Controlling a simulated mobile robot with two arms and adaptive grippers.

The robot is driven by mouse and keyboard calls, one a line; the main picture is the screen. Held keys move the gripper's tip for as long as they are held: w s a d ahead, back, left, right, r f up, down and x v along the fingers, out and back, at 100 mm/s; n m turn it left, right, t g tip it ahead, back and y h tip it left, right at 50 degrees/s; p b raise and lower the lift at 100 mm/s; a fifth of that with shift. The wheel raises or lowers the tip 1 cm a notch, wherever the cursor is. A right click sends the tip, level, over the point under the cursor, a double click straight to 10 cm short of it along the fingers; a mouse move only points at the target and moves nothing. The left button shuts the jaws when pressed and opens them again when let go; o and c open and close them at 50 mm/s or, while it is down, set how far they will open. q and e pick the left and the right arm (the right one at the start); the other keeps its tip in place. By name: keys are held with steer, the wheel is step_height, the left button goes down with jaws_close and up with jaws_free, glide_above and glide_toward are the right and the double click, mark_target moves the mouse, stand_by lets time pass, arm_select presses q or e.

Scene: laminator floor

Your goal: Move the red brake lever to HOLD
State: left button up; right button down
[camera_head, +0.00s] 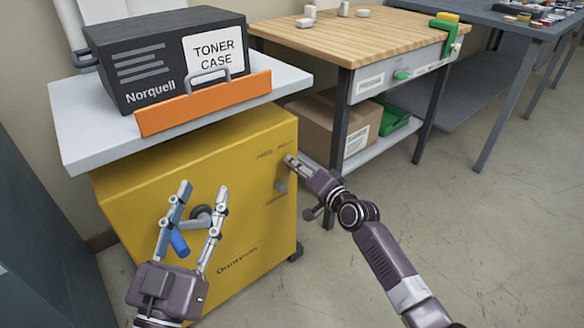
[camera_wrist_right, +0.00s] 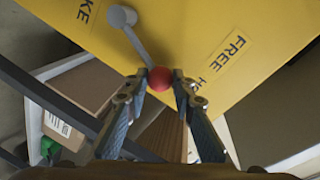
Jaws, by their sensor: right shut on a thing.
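The brake lever is a grey arm (camera_wrist_right: 137,40) on the yellow cabinet (camera_head: 150,195), with a red ball knob (camera_wrist_right: 160,79). In the head view the grey lever (camera_head: 282,185) rises from its pivot on the cabinet front, below small lettering. My right gripper (camera_head: 289,160) hides the knob there. In the right wrist view my right gripper (camera_wrist_right: 161,80) is shut on the red knob, one finger on each side. A FREE label (camera_wrist_right: 228,48) and a partly hidden label starting with H (camera_wrist_right: 217,82) are beside the knob. My left gripper (camera_head: 203,189) is open and empty.
A grey crank (camera_head: 196,222) with a blue grip (camera_head: 179,243) is on the cabinet behind my left gripper's fingers. A black toner case (camera_head: 155,65) stands on the cabinet's white top behind an orange plate (camera_head: 203,102). A workbench (camera_head: 345,38) stands right; floor there is clear.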

arm_select(q)
steer(key=shift+s+r+h, duration=0.15)
steer(key=shift+r+h, duration=0.15)
steer(key=shift+r, duration=0.1)
arm_select(e)
steer(key=shift+w+d+m, duration=0.1)
steer(key=shift+d+m, duration=0.1)
steer(key=shift+m, duration=0.1)
steer(key=c, duration=1.6)
jaws_free()
steer(key=shift+f, duration=0.1)
arm_select(q)
steer(key=shift+d, duration=0.1)
arm_select(e)
steer(key=v, duration=1.2)
steer(key=shift+d, duration=0.1)
